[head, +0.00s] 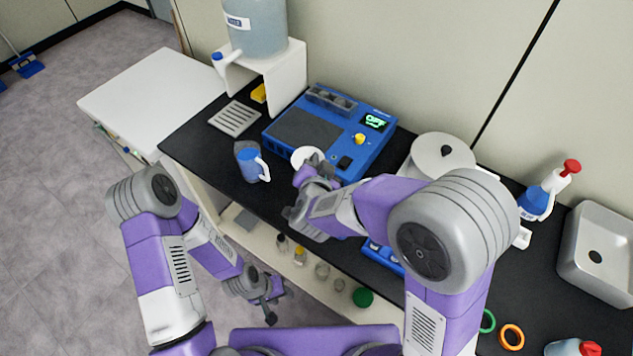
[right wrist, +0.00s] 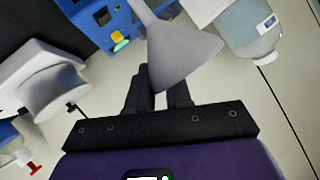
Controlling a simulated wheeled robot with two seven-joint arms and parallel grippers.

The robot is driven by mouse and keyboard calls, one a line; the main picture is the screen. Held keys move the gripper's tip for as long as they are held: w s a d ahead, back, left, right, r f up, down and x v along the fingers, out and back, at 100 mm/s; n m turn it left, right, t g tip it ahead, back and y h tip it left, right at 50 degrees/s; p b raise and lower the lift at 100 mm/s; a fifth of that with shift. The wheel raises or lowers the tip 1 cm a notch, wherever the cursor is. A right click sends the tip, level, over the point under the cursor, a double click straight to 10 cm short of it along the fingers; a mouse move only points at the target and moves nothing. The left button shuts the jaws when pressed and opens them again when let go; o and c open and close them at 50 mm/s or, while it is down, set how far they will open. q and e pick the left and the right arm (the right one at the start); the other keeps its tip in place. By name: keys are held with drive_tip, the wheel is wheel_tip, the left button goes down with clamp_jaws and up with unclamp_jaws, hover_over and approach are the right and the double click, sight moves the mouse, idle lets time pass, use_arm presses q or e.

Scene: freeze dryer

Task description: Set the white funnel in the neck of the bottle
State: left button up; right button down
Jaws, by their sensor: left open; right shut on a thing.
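My right gripper (head: 309,174) is shut on the white funnel (head: 306,155) and holds it over the front edge of the blue machine. In the right wrist view the funnel (right wrist: 185,52) looks grey, its wide cone by my fingers (right wrist: 160,92) and its narrow stem pointing up-left. My left gripper (head: 268,302) is open and empty, low in front of the bench. I cannot tell which vessel is the task's bottle. A large clear blue bottle (head: 258,28) with a tap stands on a white stand; it also shows in the right wrist view (right wrist: 250,28).
Small bottles and jars (head: 300,256) stand on the lower shelf.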

wheel_tip(320, 180, down, 5)
drive_tip(key=shift+f+b, duration=0.1)
drive_tip(key=shift+b, duration=0.65)
drive_tip(key=shift+f, duration=0.2)
drive_tip(key=c, duration=1)
unclamp_jaws()
drive_tip(key=shift+r, duration=0.1)
